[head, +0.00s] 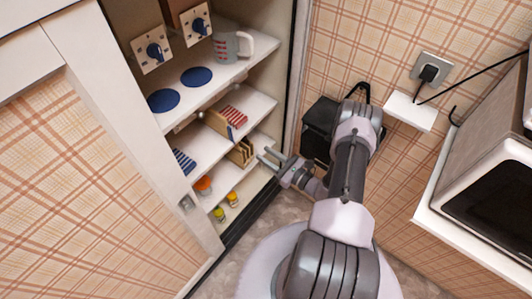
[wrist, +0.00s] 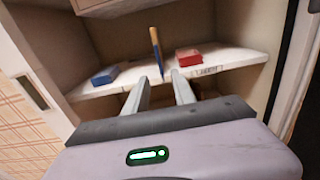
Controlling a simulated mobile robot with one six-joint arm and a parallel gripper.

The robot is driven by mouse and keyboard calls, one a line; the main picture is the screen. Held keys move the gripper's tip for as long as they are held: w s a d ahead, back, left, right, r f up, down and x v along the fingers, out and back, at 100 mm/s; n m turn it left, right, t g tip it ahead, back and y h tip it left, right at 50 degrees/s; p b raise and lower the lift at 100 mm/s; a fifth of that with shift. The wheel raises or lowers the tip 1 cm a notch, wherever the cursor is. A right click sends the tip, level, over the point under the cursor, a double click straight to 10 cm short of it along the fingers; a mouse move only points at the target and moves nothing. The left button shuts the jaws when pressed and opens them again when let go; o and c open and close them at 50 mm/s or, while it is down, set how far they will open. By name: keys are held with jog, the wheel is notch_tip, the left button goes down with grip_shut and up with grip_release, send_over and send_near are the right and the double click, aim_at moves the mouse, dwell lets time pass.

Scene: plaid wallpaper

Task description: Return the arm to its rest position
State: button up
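My arm reaches from the bottom of the head view toward the open cupboard. My gripper (head: 266,157) is at the cupboard's right side, by the edge of a lower shelf and close to a small wooden rack (head: 241,153). In the wrist view, my gripper (wrist: 160,77) has two fingers apart with an empty gap between them. The fingertips point at the front edge of a shelf (wrist: 128,76). On it are a blue item (wrist: 104,76), a red item (wrist: 188,57) and a thin upright blue and tan piece (wrist: 156,50) between them.
Shelves hold a mug (head: 232,47), blue discs (head: 197,76), a red striped item (head: 232,117) and small jars (head: 219,214). A black box (head: 318,128) stands behind my arm. A microwave (head: 490,165) is at right on a white surface. A cable runs from the wall socket (head: 431,70).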

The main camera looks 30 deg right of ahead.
jog(key=shift+r, duration=0.1)
jog(key=w+a+r+n+g+y, duration=0.25)
jog(key=a+r+n+y, duration=0.2)
jog(key=r, duration=0.25)
jog(key=w+a+r+n+g+y, duration=0.1)
jog(key=a+r+n+g+y, duration=0.3)
jog(key=r, duration=0.4)
jog(key=s+a+r+n+g+h, duration=0.1)
jog(key=s+a+r+n+g, duration=0.25)
jog(key=a+r, duration=0.2)
jog(key=s+a+r+n+g, duration=0.2)
jog(key=a+r+n+g, duration=0.2)
jog(key=a+r+n, duration=0.15)
jog(key=s+a+r+n+t+h, duration=0.1)
jog(key=s+r+n+h, duration=0.4)
jog(key=s, duration=0.3)
jog(key=s+a+r+n+t+h, duration=0.1)
jog(key=s+r+n+h, duration=0.4)
jog(key=s, duration=0.4)
jog(key=shift+r+t+h+b, duration=0.35)
jog(key=shift+r+h, duration=0.2)
jog(key=shift+r, duration=0.3)
